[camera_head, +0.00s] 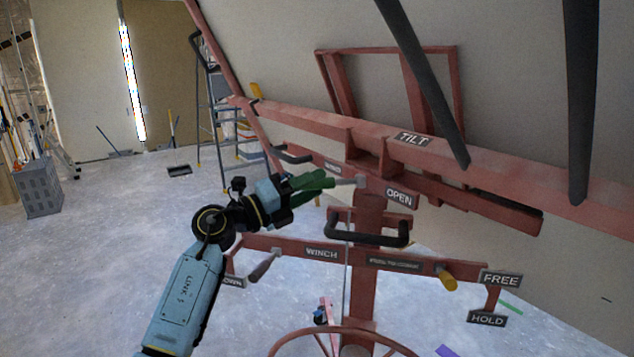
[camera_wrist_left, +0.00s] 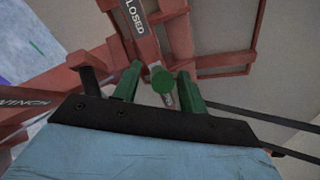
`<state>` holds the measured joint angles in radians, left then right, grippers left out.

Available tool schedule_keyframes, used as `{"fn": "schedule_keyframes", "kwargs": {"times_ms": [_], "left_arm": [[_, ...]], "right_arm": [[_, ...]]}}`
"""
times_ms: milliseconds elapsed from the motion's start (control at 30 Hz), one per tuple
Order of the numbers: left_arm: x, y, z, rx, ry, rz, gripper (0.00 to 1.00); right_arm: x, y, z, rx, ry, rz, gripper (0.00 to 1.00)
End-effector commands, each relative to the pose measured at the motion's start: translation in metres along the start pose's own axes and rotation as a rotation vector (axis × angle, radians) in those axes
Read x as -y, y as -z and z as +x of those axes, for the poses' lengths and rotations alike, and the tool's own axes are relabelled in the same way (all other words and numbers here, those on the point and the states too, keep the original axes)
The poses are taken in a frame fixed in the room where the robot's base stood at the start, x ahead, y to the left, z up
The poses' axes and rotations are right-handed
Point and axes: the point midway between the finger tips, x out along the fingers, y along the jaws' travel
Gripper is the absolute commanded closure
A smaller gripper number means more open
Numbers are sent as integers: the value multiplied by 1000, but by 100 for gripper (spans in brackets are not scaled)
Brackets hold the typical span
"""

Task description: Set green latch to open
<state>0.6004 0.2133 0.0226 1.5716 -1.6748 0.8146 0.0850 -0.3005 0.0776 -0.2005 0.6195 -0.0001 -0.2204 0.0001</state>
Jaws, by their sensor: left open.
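The green latch (camera_wrist_left: 162,80) shows in the left wrist view as a round green knob on a grey stem. My left gripper (camera_wrist_left: 156,88) has its green fingers on either side of the knob, with visible gaps. In the head view the open left gripper (camera_head: 326,183) reaches to the latch's grey stem (camera_head: 346,182) on the red lift; the knob is largely hidden there by the fingers. An OPEN sign (camera_head: 399,197) is right of the stem. A CLOSED sign (camera_wrist_left: 134,15) shows above the knob in the left wrist view. My right gripper is not in view.
A black handle (camera_head: 368,236) and the WINCH bar (camera_head: 322,254) lie below the latch. The TILT beam (camera_head: 412,139) crosses above it. A yellow-ended lever (camera_head: 447,280) is by the FREE sign (camera_head: 500,280). A stepladder (camera_head: 212,100) stands behind. The left floor is mostly clear.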

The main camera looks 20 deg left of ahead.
Motion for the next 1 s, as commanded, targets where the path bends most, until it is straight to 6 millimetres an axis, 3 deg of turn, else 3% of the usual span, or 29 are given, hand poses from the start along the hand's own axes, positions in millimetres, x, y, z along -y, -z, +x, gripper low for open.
{"fn": "schedule_keyframes", "kwargs": {"times_ms": [200,467,800,1000], "left_arm": [[0,0,16,-1,1,0,58],[0,1,16,-1,0,0,58],[0,0,16,-1,0,0,100],[0,0,16,0,0,0,100]], "right_arm": [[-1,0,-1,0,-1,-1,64],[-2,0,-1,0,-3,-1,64],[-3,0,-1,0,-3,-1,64],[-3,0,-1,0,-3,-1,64]]}}
